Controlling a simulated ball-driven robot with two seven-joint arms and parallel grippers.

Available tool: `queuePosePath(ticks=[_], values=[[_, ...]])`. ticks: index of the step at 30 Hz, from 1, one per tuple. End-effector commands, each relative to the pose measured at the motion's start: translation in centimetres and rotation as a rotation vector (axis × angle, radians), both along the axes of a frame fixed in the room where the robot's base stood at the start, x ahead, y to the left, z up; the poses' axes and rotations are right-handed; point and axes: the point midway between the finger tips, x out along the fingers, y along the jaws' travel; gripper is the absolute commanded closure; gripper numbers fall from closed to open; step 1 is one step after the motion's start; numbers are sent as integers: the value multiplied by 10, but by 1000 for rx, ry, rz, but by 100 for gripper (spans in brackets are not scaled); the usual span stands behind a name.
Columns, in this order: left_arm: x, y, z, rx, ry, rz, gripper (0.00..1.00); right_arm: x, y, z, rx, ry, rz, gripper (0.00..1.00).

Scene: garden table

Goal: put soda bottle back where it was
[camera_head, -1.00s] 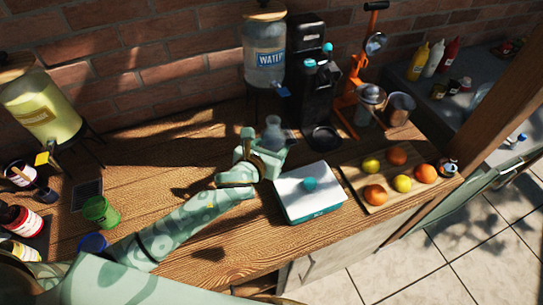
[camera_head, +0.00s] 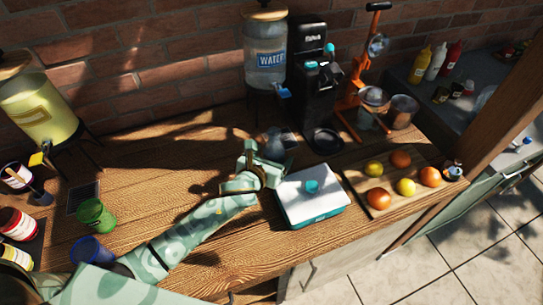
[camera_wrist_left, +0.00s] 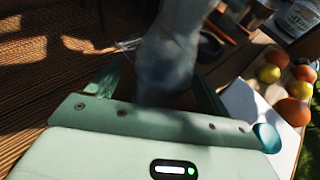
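The soda bottle (camera_head: 274,146) is a translucent, greyish bottle in the middle of the table, in shade. My left gripper (camera_head: 262,160) has its fingers on both sides of the bottle and appears shut on it. In the left wrist view the bottle (camera_wrist_left: 168,55) stands between the two fingers (camera_wrist_left: 160,88), and its lower part is hidden by the gripper body. I cannot tell whether its base touches the table. My right gripper is not in view.
A white box (camera_head: 313,202) with a teal knob is right of the hand. Beyond it lies a board (camera_head: 362,180) with fruit. A black coffee machine (camera_head: 312,90) and a water dispenser (camera_head: 265,75) stand behind. A green cup (camera_head: 97,215) is at left. The table's left middle is clear.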

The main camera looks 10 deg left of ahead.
Motion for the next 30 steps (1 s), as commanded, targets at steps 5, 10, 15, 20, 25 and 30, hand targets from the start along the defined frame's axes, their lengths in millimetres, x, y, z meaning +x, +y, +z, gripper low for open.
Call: queuePosePath(ticks=[5, 10, 15, 20, 25, 30], values=[[0, 0, 0, 0, 0, 0, 21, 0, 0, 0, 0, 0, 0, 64], [-4, 1, 5, -1, 1, 0, 21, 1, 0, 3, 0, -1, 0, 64], [-32, 7, 19, 1, 0, -1, 21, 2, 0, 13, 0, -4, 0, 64], [-68, 14, 33, 0, 1, -1, 21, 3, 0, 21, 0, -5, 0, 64], [-96, 19, 44, 0, 1, 0, 21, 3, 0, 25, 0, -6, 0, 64], [-108, 22, 49, 0, 0, 0, 21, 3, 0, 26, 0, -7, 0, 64]])
